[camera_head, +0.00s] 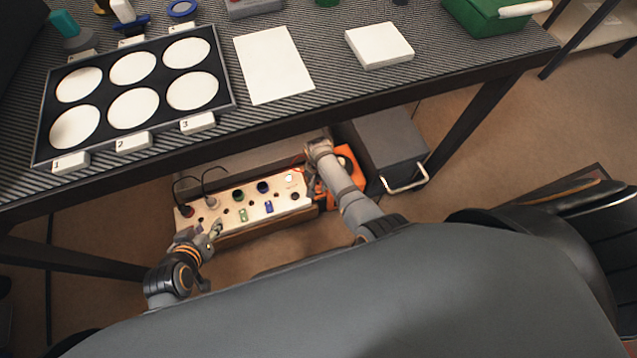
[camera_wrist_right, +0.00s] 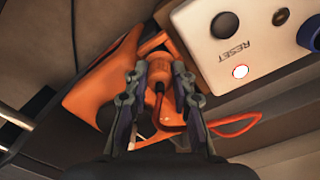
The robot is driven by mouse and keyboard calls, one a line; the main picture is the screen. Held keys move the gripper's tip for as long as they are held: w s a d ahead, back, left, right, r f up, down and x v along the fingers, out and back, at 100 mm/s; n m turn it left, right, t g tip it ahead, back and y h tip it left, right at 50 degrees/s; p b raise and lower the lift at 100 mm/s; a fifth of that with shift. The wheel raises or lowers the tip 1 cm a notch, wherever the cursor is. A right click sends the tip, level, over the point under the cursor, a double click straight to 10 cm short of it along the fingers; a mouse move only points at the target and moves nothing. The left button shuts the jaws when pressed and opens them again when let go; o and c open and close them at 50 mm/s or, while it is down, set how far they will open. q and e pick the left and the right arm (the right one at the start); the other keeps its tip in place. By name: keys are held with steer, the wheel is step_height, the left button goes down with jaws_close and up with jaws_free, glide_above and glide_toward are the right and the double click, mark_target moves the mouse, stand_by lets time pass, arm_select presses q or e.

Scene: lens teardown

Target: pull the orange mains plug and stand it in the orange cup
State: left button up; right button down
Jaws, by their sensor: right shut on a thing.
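My right gripper (camera_wrist_right: 161,68) is shut on the orange mains plug (camera_wrist_right: 182,71), with its orange cord looping out beside the fingers. In the head view the right gripper (camera_head: 314,172) is at the right end of the pale socket panel (camera_head: 227,208), under the table. The plug is beyond the panel's end, over or in front of a larger orange thing (camera_wrist_right: 88,98), perhaps the orange cup; it also shows in the head view (camera_head: 347,160). How far they touch is hidden. My left gripper (camera_head: 213,232) is by the panel's left front; its jaws are too small to judge.
A grey box (camera_head: 388,140) with a metal handle stands right of the orange thing. The table edge (camera_head: 300,118) overhangs behind. On the table are a tray (camera_head: 106,100) with white discs and a white sheet.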

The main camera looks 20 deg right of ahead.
arm_select(q)
steer(key=shift+f, duration=0.15)
arm_select(e)
steer(key=shift+f, duration=0.2)
steer(key=c, duration=1)
jaws_free()
steer(key=shift+c, duration=0.2)
